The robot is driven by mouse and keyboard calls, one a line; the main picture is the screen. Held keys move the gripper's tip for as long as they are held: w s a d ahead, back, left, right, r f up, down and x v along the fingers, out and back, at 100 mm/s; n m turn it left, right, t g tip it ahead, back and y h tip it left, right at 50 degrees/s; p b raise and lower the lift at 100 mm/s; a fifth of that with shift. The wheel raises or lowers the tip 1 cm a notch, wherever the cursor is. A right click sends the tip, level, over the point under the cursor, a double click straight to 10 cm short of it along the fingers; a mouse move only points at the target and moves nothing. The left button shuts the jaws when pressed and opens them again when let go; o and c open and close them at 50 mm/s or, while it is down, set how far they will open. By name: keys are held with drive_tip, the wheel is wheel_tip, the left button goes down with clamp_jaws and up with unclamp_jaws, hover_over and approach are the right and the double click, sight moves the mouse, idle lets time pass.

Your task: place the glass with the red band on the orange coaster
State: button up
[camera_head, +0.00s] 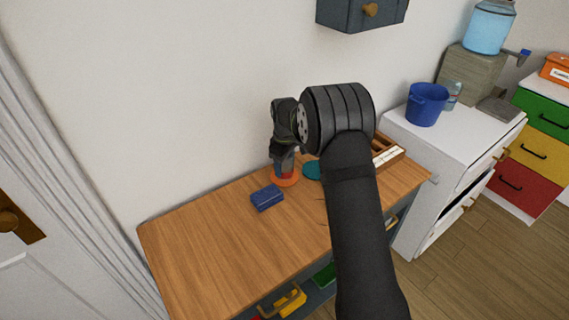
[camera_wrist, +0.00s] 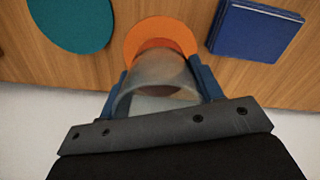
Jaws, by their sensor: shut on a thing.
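The glass with the red band (camera_wrist: 158,82) is between the two blue fingers of my gripper (camera_wrist: 160,78) in the wrist view, and they are shut on it. The glass is clear, with a dull red patch near its far end. The orange coaster (camera_wrist: 134,40) shows around and beyond that end. In the head view, the glass's red band (camera_head: 287,171) shows low under my gripper (camera_head: 284,158), over the orange coaster (camera_head: 291,182) on the wooden table. The glass looks about upright. I cannot tell whether its base touches the coaster.
A teal coaster (camera_head: 311,170) lies close to the right of the orange one in the head view. A dark blue box-like thing (camera_head: 267,197) lies in front to the left. A wooden tray (camera_head: 388,154) stands at the table's right end. The table's left part is clear.

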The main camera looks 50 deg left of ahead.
drive_tip(key=o, duration=1.1)
drive_tip(key=shift+f, duration=0.15)
wheel_tip(320, 180, up, 12)
drive_tip(key=shift+f, duration=3.95)
